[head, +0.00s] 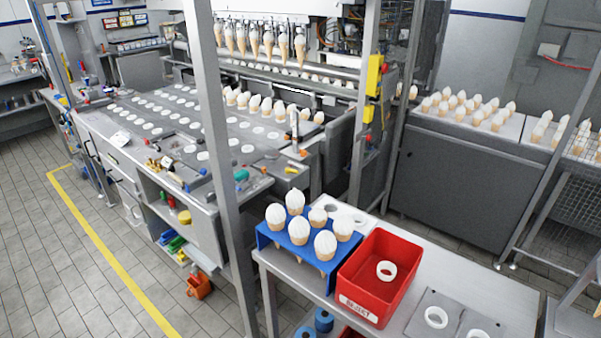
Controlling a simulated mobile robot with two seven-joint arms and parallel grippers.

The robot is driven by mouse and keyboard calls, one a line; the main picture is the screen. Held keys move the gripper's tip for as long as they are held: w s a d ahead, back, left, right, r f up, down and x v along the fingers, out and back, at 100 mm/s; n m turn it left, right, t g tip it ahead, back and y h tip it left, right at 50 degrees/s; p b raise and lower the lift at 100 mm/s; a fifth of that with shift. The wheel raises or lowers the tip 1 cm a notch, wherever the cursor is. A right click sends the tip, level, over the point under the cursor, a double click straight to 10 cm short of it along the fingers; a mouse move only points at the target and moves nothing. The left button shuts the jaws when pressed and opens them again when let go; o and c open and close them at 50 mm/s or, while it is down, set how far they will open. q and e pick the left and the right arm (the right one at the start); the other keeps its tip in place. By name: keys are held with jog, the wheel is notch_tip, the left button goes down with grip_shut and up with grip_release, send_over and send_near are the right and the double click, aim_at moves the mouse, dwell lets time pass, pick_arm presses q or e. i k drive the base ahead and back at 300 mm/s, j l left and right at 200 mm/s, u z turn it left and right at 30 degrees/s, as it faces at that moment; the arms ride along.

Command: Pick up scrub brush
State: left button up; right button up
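I cannot make out a scrub brush for certain. Small green and blue items (172,241) lie on the lower shelf of the grey machine bench at the left, too small to identify. A yellow item (184,217) sits on the shelf above them. Neither of my grippers shows in the head view.
A grey table (508,305) in front holds a blue rack (330,272) of several cones and a red bin (398,262) with a white ring. A grey post (215,130) rises in front of the machine bench. Tiled floor (60,270) at the left is clear, with a yellow line.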

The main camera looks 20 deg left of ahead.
aim_at(240, 178)
jog(key=j+z, duration=0.8)
jog(key=j, duration=0.2)
jog(key=k+j+z, duration=0.15)
jog(key=j, duration=0.2)
jog(key=j+z, duration=0.15)
jog(key=j, duration=0.2)
jog(key=k+j+z, duration=0.1)
jog(key=j, duration=0.25)
jog(key=k+j, duration=0.15)
jog(key=j, duration=0.2)
jog(key=k+j+z, duration=0.1)
jog(key=j, duration=0.25)
jog(key=k+j, duration=0.2)
jog(key=j, duration=0.15)
jog(key=z, duration=0.05)
